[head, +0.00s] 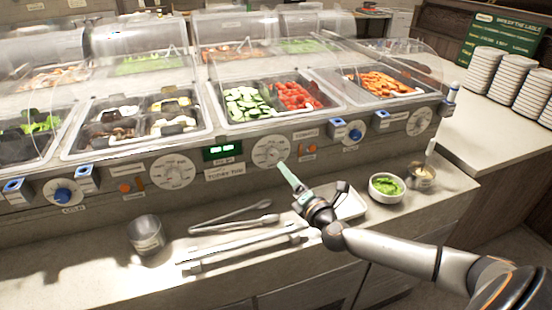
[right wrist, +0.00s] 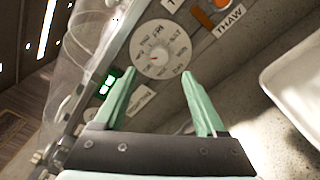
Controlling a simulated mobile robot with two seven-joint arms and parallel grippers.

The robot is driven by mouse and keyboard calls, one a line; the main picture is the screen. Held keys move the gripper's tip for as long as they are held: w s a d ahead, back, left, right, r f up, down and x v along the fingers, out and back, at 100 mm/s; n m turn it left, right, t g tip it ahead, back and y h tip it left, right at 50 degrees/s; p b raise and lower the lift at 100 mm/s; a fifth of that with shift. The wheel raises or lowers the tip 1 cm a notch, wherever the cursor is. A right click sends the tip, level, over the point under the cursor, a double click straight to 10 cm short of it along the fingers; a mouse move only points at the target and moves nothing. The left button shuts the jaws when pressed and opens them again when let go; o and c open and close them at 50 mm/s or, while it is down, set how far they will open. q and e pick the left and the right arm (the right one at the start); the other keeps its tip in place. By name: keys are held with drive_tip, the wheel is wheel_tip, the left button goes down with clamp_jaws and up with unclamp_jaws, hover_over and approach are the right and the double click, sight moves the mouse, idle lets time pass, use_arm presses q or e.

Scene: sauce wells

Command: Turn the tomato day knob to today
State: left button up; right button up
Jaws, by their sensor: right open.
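A pale round dial (head: 270,151) with markings around its rim is on the counter's front panel, below the tomatoes (head: 295,95). A small label (head: 305,134) to its right seems to read TOMATOES. The dial also shows in the right wrist view (right wrist: 158,48), with a small red mark near its centre; its pointer setting is too small to read surely. My right gripper (head: 284,172) is open and empty, just in front of and below the dial. In the right wrist view its two green fingers (right wrist: 157,73) are apart, with the dial beyond their tips. My left gripper is not in view.
A green display (head: 223,152) and a plate (head: 225,172), seemingly reading TODAY TUE, are left of the dial. An orange switch (head: 308,151) is to its right. Tongs (head: 240,248), a metal cup (head: 147,235), a white tray (head: 350,206) and a guacamole bowl (head: 386,188) stand on the ledge.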

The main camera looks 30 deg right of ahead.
sight(275, 157)
drive_tip(key=w, duration=0.5)
drive_tip(key=w+d, duration=0.1)
drive_tip(key=w, duration=0.2)
drive_tip(key=shift+w+d, duration=0.1)
drive_tip(key=shift+w, duration=0.1)
drive_tip(key=shift+c, duration=0.2)
clamp_jaws()
